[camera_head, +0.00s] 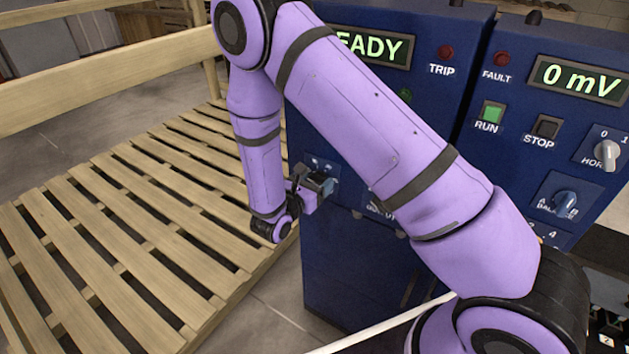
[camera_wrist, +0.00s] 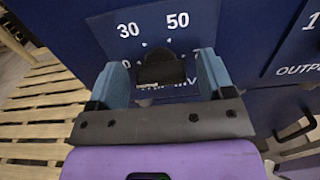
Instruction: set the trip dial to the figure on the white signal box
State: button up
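The trip dial has a black knob (camera_wrist: 160,68) on a blue panel in the wrist view, with the figures 30 and 50 above it and partly hidden marks at its sides. The label under it is mostly covered. I cannot tell which figure the knob points to. My gripper (camera_wrist: 158,66) has its two blue fingers on either side of the knob, with gaps visible, so it is open around it. In the head view my gripper (camera_head: 318,187) is at the lower left of the blue cabinet front and hides most of the dial. I cannot make out a white signal box in either view.
A blue cabinet carries a green display (camera_head: 375,47) ending in "EADY" and a TRIP lamp (camera_head: 445,52). The right cabinet has a 0 mV display (camera_head: 580,80), RUN and STOP buttons and further knobs. A slatted wooden pallet (camera_head: 100,225) lies at left. My arm crosses the cabinet front.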

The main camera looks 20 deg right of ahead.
jog(key=c, duration=0.8)
jog(key=shift+m, duration=0.3)
jog(key=m, duration=0.5)
jog(key=shift+s+m, duration=0.1)
jog(key=shift+m, duration=0.2)
jog(key=m, duration=0.5)
jog(key=shift+f, duration=0.1)
jog(key=shift+m, duration=0.4)
jog(key=o, duration=0.9)
